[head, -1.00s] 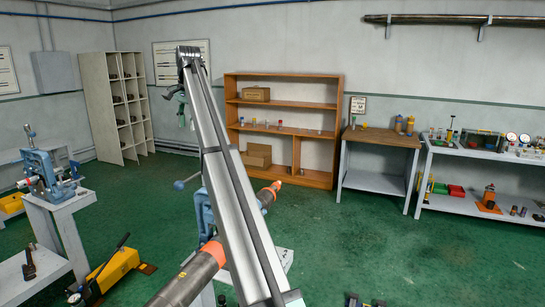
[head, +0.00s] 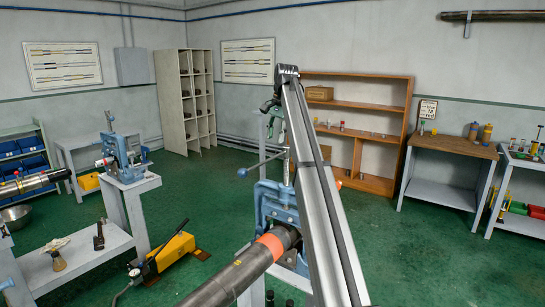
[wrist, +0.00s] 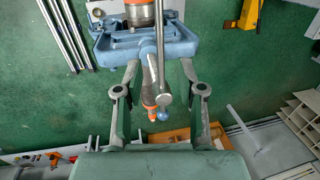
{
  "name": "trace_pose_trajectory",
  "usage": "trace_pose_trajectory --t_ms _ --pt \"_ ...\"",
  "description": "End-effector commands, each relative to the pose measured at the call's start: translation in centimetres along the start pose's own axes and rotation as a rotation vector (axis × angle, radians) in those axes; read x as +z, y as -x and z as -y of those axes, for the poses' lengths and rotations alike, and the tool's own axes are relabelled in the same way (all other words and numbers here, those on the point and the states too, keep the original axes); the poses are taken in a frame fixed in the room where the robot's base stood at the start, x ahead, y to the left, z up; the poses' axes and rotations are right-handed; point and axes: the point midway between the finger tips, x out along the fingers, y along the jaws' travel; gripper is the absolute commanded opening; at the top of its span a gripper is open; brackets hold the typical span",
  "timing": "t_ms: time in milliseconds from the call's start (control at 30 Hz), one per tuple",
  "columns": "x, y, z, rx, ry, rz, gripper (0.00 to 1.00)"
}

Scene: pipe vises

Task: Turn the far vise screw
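A blue vise (head: 275,205) at the centre of the head view clamps a thick dark pipe (head: 235,275) with an orange band. A handle bar with a blue ball end (head: 242,172) sticks out of it. A second blue vise (head: 125,158) stands further left on a grey bench; I cannot tell which one is the far vise. My gripper (head: 270,106) hangs at the arm's end, above the central vise. In the wrist view my gripper (wrist: 160,68) is open, its fingers on both sides of the vise screw (wrist: 150,88) and handle bar (wrist: 160,50). Contact cannot be told.
A yellow hand pump (head: 170,250) lies on the green floor between the vises. Wooden shelves (head: 356,90) and a workbench (head: 450,150) stand behind to the right. Open floor lies right of my arm.

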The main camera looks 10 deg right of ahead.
Motion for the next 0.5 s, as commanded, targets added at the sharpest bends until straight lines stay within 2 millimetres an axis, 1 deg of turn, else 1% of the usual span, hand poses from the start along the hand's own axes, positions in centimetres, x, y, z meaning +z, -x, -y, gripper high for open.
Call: trace_pose_trajectory --t_ms 100,233,400,500 --pt "0.2 -2.3 -0.1 0.002 0.0 0.002 0.39" --pt "0.2 -4.5 -0.1 0.002 0.001 0.002 0.39" --pt "0.1 -6.7 0.0 0.001 0.001 0.001 0.39" --pt "0.1 -7.4 0.0 0.0 0.001 0.001 0.39"
